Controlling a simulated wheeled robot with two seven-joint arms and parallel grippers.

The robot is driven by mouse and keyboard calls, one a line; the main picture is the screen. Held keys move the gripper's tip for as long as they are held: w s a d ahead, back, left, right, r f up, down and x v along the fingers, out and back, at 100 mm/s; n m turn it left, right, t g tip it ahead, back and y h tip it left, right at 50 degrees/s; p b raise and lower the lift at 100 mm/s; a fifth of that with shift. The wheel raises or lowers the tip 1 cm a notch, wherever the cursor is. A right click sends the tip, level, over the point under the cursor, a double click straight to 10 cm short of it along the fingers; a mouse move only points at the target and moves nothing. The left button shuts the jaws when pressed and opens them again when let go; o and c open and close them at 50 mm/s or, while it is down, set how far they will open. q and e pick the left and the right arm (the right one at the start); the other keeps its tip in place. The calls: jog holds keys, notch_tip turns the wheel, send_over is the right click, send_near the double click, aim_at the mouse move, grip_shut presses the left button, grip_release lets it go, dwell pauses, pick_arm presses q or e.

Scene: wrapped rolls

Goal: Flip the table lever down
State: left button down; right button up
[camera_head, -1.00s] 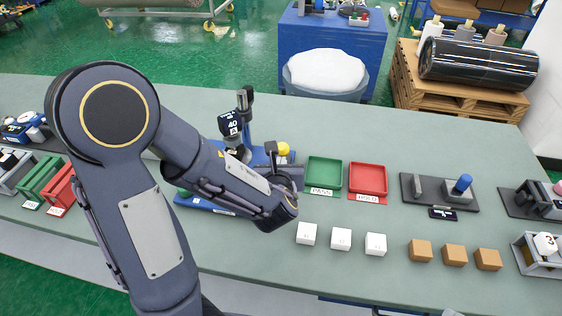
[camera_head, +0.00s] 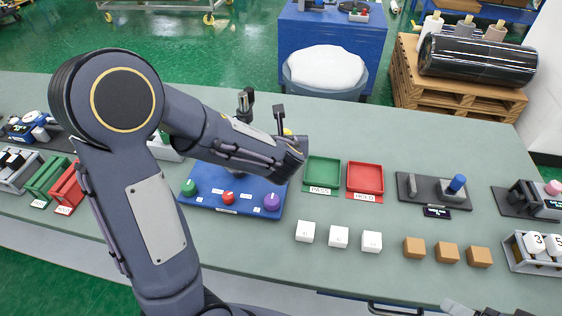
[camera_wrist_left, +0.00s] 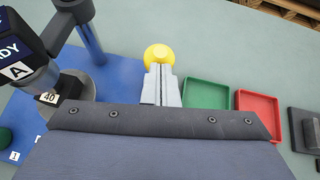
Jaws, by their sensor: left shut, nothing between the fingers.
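A yellow round knob (camera_wrist_left: 158,55) is just beyond my left fingertips in the wrist view; whether they touch I cannot tell. In the head view the yellow knob (camera_head: 288,132) is mostly hidden behind my left forearm. Any lever shaft under it is hidden. The blue base plate (camera_head: 205,203) carries green (camera_head: 189,187), red (camera_head: 228,198) and purple (camera_head: 271,201) knobs along its front. My left gripper (camera_wrist_left: 161,76) is shut and empty, its pale fingers together. A grey sliver at the bottom right of the head view may be my right gripper (camera_head: 468,309); its fingers do not show clearly.
A dark post with a display (camera_wrist_left: 22,55) stands left of my fingers. The green tray (camera_head: 322,173) and red tray (camera_head: 366,178) lie to the right. White blocks (camera_head: 338,237) and brown blocks (camera_head: 447,252) line the front. Clear tabletop lies behind the trays.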

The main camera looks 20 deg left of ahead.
pick_arm(q)
jog(key=w+a+b, duration=0.2)
jog(key=w, duration=0.6)
jog(key=shift+w+a+r, duration=0.15)
jog(key=shift+w+r, duration=0.1)
dwell(0.4)
jog(key=shift+r, duration=0.1)
